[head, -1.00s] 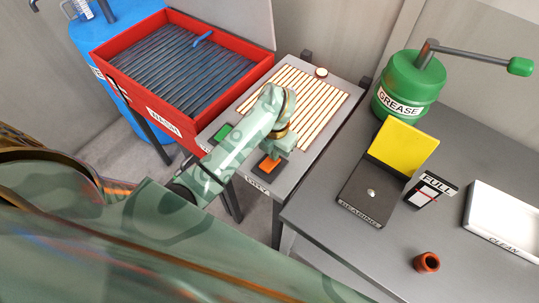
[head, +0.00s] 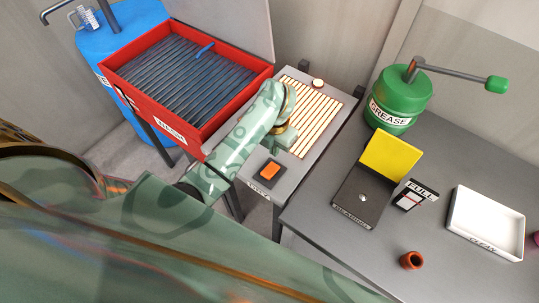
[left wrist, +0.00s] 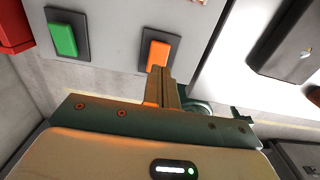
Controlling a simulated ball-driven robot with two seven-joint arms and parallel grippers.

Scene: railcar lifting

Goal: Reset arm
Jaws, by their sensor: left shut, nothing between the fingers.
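My left gripper (head: 280,148) is over the small grey table with the glowing slatted grid, just behind the orange button (head: 270,171). In the left wrist view its two tan fingers (left wrist: 160,78) are together with nothing between them. Their tips appear just below the orange button (left wrist: 157,53) there; whether they touch it is unclear. In the head view, the button shows uncovered, apart from the gripper. A green button (left wrist: 63,40) shows in the left wrist view; my left arm hides it in the head view. My right gripper is out of view.
The red wash tray (head: 120,84) stands left, before a blue drum (head: 152,14). The right grey table (head: 335,250) holds a green grease pot (head: 398,92), bearing box (head: 352,207), FULL sign (head: 414,196), white clean tray (head: 461,222) and rust-brown ring (head: 411,260).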

